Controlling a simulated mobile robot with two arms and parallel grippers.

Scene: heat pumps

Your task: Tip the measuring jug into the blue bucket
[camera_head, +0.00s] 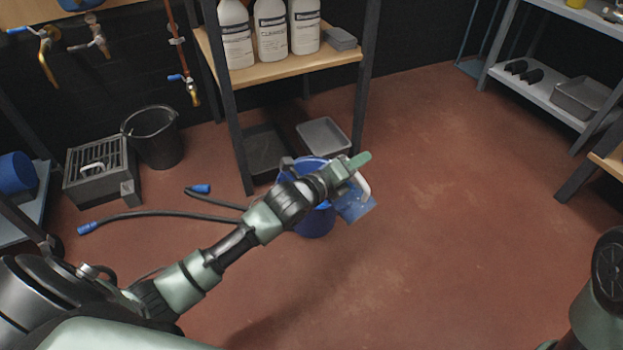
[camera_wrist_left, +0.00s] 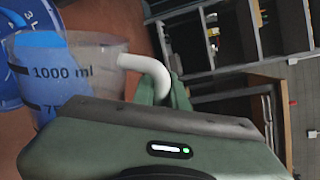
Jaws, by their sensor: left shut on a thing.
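The measuring jug (camera_head: 354,205) is clear with a white handle and blue inside or on its wall; I cannot tell which. In the left wrist view the jug (camera_wrist_left: 88,55) shows a 1000 ml mark. My left gripper (camera_head: 357,163) is shut on its handle and holds it at the right side of the blue bucket (camera_head: 316,224). The jug looks slanted in the head view. The bucket stands on the floor, its mouth partly hidden by my left arm. The bucket (camera_wrist_left: 38,12) also shows at the left wrist view's upper left, behind the jug. My right gripper is out of view.
A shelf rack (camera_head: 285,70) with white bottles stands behind the bucket, a grey tray (camera_head: 324,136) below. A black bucket (camera_head: 153,138), a grated box (camera_head: 98,172) and a hose (camera_head: 160,214) lie left. The floor to the right is clear.

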